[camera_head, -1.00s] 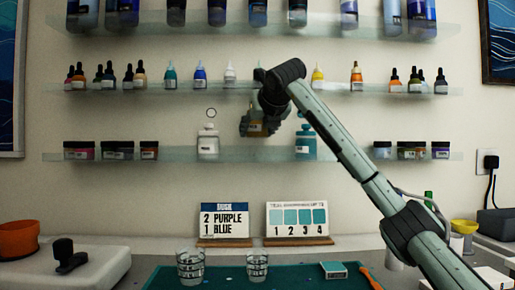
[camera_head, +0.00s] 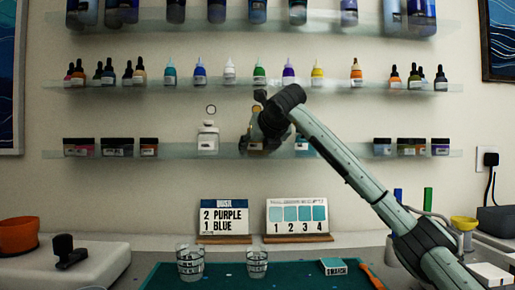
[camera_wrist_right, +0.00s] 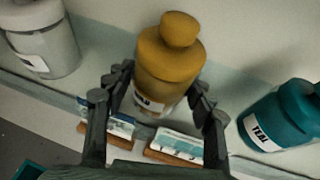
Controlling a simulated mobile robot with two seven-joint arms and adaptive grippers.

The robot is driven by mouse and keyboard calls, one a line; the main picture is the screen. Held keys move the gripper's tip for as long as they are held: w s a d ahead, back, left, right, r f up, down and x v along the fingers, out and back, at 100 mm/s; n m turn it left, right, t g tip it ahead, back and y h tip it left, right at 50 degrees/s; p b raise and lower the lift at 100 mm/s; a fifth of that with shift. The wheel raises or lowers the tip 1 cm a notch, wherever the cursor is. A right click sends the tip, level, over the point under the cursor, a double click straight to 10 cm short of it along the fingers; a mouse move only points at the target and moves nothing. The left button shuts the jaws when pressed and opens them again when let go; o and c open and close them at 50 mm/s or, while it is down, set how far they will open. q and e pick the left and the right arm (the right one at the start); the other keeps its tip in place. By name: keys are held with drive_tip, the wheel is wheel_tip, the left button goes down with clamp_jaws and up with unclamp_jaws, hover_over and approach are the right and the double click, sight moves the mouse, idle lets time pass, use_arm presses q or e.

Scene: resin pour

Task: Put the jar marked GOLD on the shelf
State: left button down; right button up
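The gold jar (camera_wrist_right: 168,65) is mustard-yellow with a round stopper and a partly hidden white label. It stands upright at the lower shelf (camera_wrist_right: 222,87), between a white jar (camera_wrist_right: 45,45) and a teal jar (camera_wrist_right: 285,115). My right gripper (camera_wrist_right: 160,82) has its fingers on either side of the jar's lower body, close against it. In the head view my right gripper (camera_head: 262,126) hides most of the gold jar (camera_head: 254,147), whose base is level with the neighbouring white jar (camera_head: 208,140). The teal jar (camera_head: 303,145) is partly behind my arm. My left gripper is not in view.
Small dark-lidded jars (camera_head: 117,147) stand further left on this shelf and others (camera_head: 411,147) at right. Dropper and nozzle bottles (camera_head: 200,73) line the shelf above. Below are two cards (camera_head: 224,217), clear cups (camera_head: 190,264) and a green mat (camera_head: 300,275).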

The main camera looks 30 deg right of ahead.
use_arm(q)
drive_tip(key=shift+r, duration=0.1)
use_arm(e)
drive_tip(key=shift+o, duration=1.1)
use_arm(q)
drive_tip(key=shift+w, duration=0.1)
use_arm(e)
drive_tip(key=shift+r, duration=0.15)
drive_tip(key=shift+s+a+r, duration=0.1)
drive_tip(key=shift+s, duration=0.1)
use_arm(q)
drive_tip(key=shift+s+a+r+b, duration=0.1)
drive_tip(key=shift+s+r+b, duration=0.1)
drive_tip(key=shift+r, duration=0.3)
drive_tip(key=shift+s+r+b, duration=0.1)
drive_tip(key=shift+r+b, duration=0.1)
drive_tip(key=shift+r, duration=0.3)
use_arm(e)
drive_tip(key=v, duration=1.1)
drive_tip(key=shift+s, duration=0.25)
drive_tip(key=shift+a+r, duration=0.15)
